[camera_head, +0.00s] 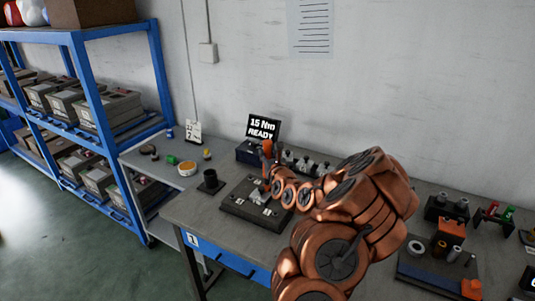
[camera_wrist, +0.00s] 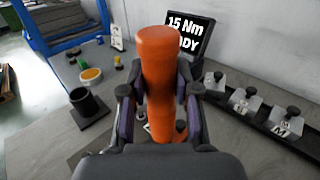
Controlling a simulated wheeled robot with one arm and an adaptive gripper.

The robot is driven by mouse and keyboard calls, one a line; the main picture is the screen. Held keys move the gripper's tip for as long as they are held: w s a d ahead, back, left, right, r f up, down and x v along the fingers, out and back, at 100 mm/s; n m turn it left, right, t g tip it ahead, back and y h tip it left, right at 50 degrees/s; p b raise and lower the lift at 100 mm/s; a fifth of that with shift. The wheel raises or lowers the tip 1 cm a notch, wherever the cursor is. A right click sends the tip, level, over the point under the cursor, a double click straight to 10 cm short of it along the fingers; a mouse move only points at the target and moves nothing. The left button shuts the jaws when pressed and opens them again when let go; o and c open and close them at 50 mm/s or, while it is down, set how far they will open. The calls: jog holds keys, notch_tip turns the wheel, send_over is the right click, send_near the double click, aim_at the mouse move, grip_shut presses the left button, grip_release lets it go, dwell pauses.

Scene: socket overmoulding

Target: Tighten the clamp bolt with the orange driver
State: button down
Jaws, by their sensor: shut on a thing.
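The orange driver (camera_wrist: 159,75) stands upright between the fingers of my gripper (camera_wrist: 158,100) in the wrist view. My gripper is shut on it. In the head view the top of the driver (camera_head: 267,147) shows above the dark fixture plate (camera_head: 240,209) on the bench. Its lower end and the clamp bolt are hidden by my gripper, so I cannot tell whether they touch. A small display (camera_head: 263,128) behind reads "15 Nm READY"; it also shows partly covered in the wrist view (camera_wrist: 188,36).
A black cup-shaped holder (camera_head: 210,182) stands left of the plate, empty as far as I see. Several knobbed blocks (camera_wrist: 244,99) line the back right. A yellow-rimmed dish (camera_head: 187,168) sits on the left table. Dark fixtures (camera_head: 447,207) stand at the right.

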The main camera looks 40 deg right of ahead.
aim_at(268, 144)
jog(key=shift+f, duration=0.5)
dwell(1.3)
jog(key=shift+r, duration=0.1)
jog(key=shift+r+p, duration=2.5)
jog(key=shift+r, duration=0.1)
